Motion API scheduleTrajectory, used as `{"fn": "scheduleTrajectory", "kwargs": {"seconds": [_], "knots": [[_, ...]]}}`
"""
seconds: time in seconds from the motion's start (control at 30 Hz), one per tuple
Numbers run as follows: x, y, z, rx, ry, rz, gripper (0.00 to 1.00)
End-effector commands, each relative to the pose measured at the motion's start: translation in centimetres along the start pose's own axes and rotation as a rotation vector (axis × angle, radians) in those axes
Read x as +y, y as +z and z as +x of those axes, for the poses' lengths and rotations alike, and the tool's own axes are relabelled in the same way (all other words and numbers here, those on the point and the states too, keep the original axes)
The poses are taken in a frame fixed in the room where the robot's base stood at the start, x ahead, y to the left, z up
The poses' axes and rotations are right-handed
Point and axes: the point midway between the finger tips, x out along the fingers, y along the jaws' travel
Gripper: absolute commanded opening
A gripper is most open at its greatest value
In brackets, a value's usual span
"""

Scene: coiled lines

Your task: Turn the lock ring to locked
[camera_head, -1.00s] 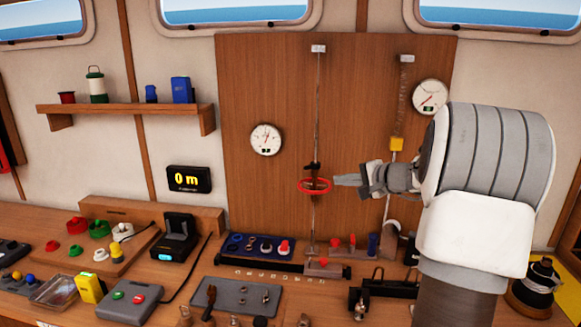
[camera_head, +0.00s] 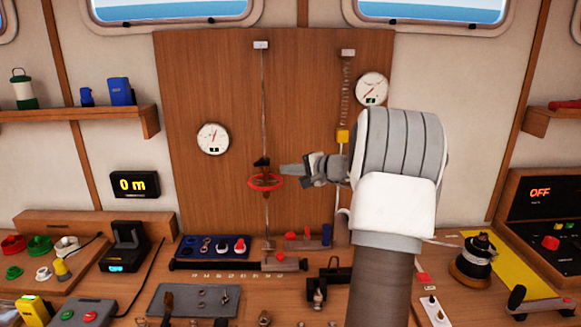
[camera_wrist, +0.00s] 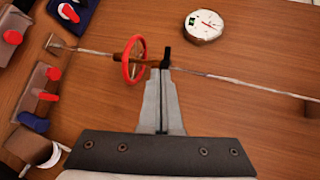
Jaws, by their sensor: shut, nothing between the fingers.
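The red lock ring (camera_head: 265,182) sits around a thin vertical line on the wooden back panel. A small dark fitting (camera_head: 262,162) sits on the line just above it. In the wrist view the ring (camera_wrist: 134,58) is seen from the side, with the dark fitting (camera_wrist: 167,57) beside it. My gripper (camera_head: 281,170) points left, with its tips close to the ring and fitting. In the wrist view the gripper fingers (camera_wrist: 161,82) are together and empty, their tips just short of the fitting; whether they touch anything I cannot tell.
A white dial (camera_head: 213,138) hangs left of the line, and another (camera_head: 372,88) is at the upper right. A yellow block (camera_head: 343,136) hangs under a spring near my gripper. Blue and red parts crowd the bench below. The panel between the dials is mostly clear.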

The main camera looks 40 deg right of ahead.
Motion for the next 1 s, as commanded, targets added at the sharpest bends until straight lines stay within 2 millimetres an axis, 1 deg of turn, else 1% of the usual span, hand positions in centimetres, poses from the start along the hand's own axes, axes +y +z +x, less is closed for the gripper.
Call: {"fn": "scheduleTrajectory", "kwargs": {"seconds": [0.03, 0.2, 0.3, 0.43, 0.63, 1.0], "knots": [[-0.2, 0.1, 1.2, -0.003, 0.001, 0.001, 0.0], [-0.2, 0.1, 4.8, -0.003, 0.001, 0.001, 0.0], [-0.4, 0.1, 6.6, -0.002, 0.0, 0.0, 0.0], [-1.0, 0.1, 8.4, -0.001, 0.0, 0.001, 0.0], [-1.2, 0.0, 9.7, 0.0, 0.0, 0.001, 0.0], [-1.2, 0.0, 9.8, 0.001, 0.0, 0.0, 0.0]]}}
